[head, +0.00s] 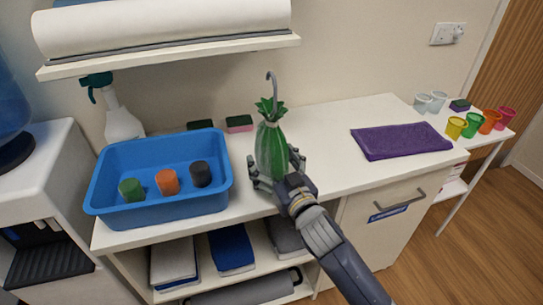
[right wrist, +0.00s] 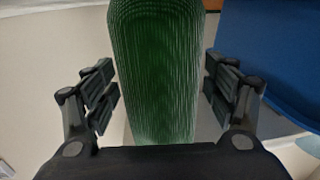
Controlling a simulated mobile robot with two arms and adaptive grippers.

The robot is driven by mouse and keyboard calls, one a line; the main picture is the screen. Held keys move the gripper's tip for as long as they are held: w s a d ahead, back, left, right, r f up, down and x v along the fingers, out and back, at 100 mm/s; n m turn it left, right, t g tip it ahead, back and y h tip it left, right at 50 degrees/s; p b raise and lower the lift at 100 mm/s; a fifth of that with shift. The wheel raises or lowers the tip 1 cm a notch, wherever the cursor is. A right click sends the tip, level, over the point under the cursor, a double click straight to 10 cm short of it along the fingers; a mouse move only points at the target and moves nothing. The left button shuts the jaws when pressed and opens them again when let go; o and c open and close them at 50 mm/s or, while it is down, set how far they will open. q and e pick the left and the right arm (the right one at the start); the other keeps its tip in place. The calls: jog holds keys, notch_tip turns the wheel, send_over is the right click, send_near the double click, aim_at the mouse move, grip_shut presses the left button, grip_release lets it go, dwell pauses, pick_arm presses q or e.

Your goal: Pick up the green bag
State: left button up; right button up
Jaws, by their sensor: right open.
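The green bag (head: 270,146) stands upright on the white counter, gathered at its top, below a grey hook. My right gripper (head: 275,173) is at the bag's lower front, with its fingers on both sides of it. In the right wrist view the bag (right wrist: 157,65) fills the middle, between the open fingers of my right gripper (right wrist: 160,95). Gaps show between the bag and the fingers on both sides there. My left gripper is not in view.
A folded purple cloth (head: 400,140) lies to the right. A shelf with a paper roll (head: 160,25) hangs above. Coloured cups (head: 473,125) stand at the far right.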

aim_at(273, 153)
jog(key=c, duration=1.3)
jog(key=shift+o, duration=0.2)
jog(key=shift+r, duration=0.55)
jog(key=shift+s+r, duration=0.25)
jog(key=shift+r, duration=0.4)
jog(key=shift+s+r, duration=0.2)
jog(key=shift+r, duration=0.4)
jog(key=s+d+r+b, duration=0.1)
jog(key=s+d, duration=0.1)
jog(key=s, duration=1.3)
jog(key=shift+d+r, duration=0.25)
jog(key=shift+d, duration=0.15)
